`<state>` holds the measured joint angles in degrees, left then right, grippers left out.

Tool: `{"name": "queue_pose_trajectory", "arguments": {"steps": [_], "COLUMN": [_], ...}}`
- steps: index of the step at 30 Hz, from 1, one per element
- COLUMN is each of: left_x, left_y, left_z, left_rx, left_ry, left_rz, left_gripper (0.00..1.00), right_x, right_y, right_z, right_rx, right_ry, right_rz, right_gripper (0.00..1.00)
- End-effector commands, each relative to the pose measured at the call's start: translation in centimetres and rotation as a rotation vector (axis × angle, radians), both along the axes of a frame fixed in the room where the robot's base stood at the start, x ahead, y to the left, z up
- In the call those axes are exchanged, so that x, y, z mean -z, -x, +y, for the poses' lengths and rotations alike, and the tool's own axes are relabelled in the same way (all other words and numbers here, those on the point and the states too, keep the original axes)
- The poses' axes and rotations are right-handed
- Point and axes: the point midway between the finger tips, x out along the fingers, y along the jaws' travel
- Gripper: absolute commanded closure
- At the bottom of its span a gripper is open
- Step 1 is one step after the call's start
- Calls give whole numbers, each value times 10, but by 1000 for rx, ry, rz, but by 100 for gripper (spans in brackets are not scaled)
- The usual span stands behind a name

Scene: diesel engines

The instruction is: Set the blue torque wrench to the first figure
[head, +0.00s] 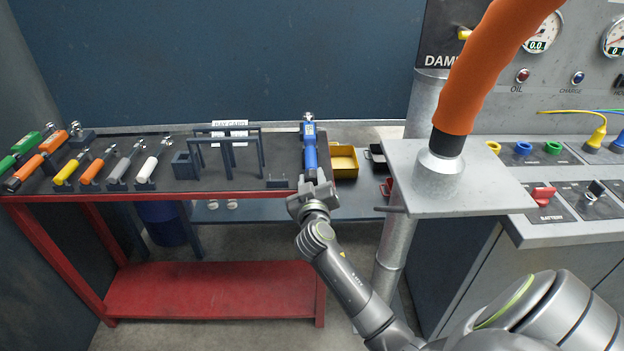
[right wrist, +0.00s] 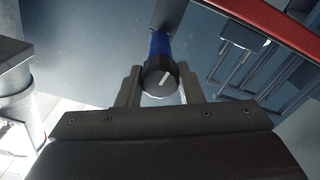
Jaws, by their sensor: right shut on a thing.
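The blue torque wrench (head: 310,150) lies along the right end of the dark bench top in the head view, its metal head pointing away from me. My right gripper (head: 312,190) is at its near end. In the right wrist view the gripper (right wrist: 160,88) has its two fingers on either side of the wrench's dark round end knob (right wrist: 160,76), which carries a white line. Part of the blue handle (right wrist: 159,44) shows beyond the knob. The wrench's figures are too small to read. My left gripper is not in view.
Several other wrenches, among them a yellow one (head: 66,172) and a white one (head: 147,169), lie at the bench's left. A dark frame with a card (head: 230,125) stands mid-bench. A yellow bin (head: 344,160) and a grey plate with an orange hose (head: 462,80) are at the right.

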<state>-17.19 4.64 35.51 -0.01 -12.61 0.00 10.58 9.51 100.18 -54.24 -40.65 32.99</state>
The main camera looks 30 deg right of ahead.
Motion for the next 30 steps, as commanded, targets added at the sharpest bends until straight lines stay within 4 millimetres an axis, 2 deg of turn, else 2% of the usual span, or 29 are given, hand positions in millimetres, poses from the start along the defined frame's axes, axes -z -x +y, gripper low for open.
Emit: {"name": "queue_pose_trajectory", "arguments": {"steps": [30], "left_x": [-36], "left_y": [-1], "left_z": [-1], "left_rx": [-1], "left_ry": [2], "left_rz": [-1], "left_gripper": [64], "right_x": [-2], "right_y": [-1], "right_z": [2], "right_rx": [0], "right_ry": [826], "right_rz": [503], "right_gripper": [89]}}
